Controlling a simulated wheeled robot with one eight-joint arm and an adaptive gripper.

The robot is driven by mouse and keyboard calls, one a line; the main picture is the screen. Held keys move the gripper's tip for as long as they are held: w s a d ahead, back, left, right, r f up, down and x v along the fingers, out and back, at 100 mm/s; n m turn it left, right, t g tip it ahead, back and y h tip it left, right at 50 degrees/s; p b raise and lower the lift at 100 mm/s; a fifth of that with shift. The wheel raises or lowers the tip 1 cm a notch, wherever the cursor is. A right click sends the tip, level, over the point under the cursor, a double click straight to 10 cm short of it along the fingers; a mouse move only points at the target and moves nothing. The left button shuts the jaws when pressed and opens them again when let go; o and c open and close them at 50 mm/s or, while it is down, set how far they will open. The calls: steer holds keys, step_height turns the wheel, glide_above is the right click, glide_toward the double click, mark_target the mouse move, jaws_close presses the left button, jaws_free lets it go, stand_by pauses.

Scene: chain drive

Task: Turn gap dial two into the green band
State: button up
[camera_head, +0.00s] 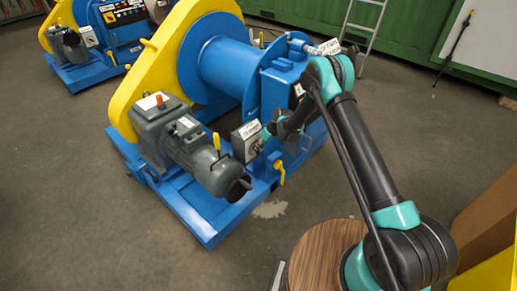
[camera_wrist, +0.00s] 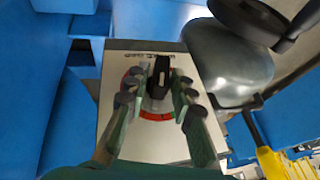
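The gap dial's black knob (camera_wrist: 159,78) sits on a pale panel (camera_wrist: 145,150) in the wrist view, with red arc marks around it. Its thin end points toward the top of the picture. The label above the knob is upside down and too small to read. My gripper (camera_wrist: 157,100) is open, with one finger pair on each side of the knob and gaps between. In the head view, my gripper (camera_head: 268,133) is close to the grey dial box (camera_head: 245,142) on the blue winch.
A grey motor (camera_head: 200,155) with a dark round end stands left of the box. Yellow-handled valves (camera_head: 281,172) are close by; one yellow handle (camera_wrist: 275,160) shows lower right in the wrist view. A similar blue machine (camera_head: 118,30) stands behind. The floor in front is open.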

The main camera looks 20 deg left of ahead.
jaws_close()
steer(key=shift+s+a+t+h, duration=0.2)
steer(key=shift+t+h, duration=0.3)
steer(key=shift+t, duration=0.5)
steer(key=t, duration=0.1)
steer(key=n+t+h, duration=0.1)
steer(key=t, duration=0.1)
steer(key=shift+s, duration=0.25)
steer(key=t+h, duration=0.1)
steer(key=t, duration=0.1)
steer(key=n+t, duration=0.1)
steer(key=t, duration=0.2)
steer(key=shift+s+a+f+h, duration=0.15)
steer(key=shift+s+h, duration=0.05)
steer(key=shift+h, duration=0.2)
steer(key=shift+t, duration=0.3)
